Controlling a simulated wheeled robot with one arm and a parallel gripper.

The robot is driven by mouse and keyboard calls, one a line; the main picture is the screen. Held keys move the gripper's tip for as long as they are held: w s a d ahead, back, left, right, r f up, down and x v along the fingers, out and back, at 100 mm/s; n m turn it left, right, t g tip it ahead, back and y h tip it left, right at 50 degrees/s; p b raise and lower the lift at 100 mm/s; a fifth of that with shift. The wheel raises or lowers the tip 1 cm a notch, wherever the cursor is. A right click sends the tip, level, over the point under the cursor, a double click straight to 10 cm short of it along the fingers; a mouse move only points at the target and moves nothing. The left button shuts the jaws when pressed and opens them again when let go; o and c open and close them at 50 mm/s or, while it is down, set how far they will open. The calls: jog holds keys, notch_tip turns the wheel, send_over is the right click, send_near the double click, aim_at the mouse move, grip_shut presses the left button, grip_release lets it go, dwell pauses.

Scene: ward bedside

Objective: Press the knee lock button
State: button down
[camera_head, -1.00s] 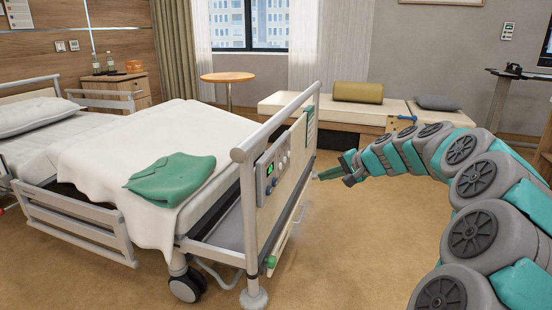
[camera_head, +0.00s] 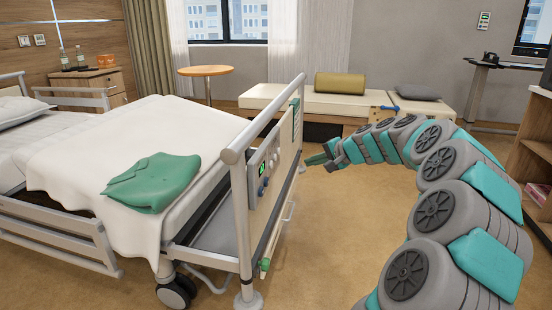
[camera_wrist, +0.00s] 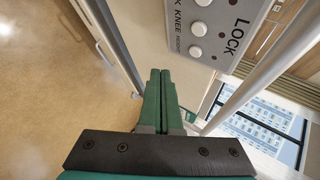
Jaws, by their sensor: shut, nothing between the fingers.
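The bed's control panel (camera_head: 263,175) is on the outer face of the bed's footboard in the head view. In the wrist view the panel (camera_wrist: 232,48) is close, at the top, with the word LOCK and a row of round white buttons. The button beside the word KNEE (camera_wrist: 198,29) lies between one at the frame's top edge and one beside HEIGHT (camera_wrist: 195,51). My gripper (camera_wrist: 160,72) is shut and empty, its green fingertips below and left of the buttons in the picture, apart from them. In the head view my gripper (camera_head: 318,160) is right of the footboard.
Metal bed rails (camera_wrist: 265,75) run close beside the panel. A green folded cloth (camera_head: 153,182) lies on the bed. A bench (camera_head: 345,103) with a bolster stands behind my arm, and a shelf (camera_head: 532,165) stands at the right. The floor right of the bed is clear.

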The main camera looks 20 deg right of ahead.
jog(key=w+a, duration=0.4)
jog(key=a, duration=0.2)
jog(key=shift+p, duration=0.4)
jog(key=shift+w+a, duration=0.1)
jog(key=shift+a, duration=0.1)
dwell(1.6)
jog(key=shift+w+a, duration=0.15)
jog(key=shift+a, duration=0.05)
jog(key=shift+w+a, duration=0.25)
jog(key=shift+a, duration=0.05)
dwell(0.9)
jog(key=shift+s+d, duration=0.5)
jog(key=shift+d, duration=0.15)
dwell(0.4)
jog(key=s+d, duration=0.1)
jog(key=d, duration=0.1)
jog(key=s+d, duration=0.1)
jog(key=d, duration=0.1)
jog(key=shift+s, duration=0.4)
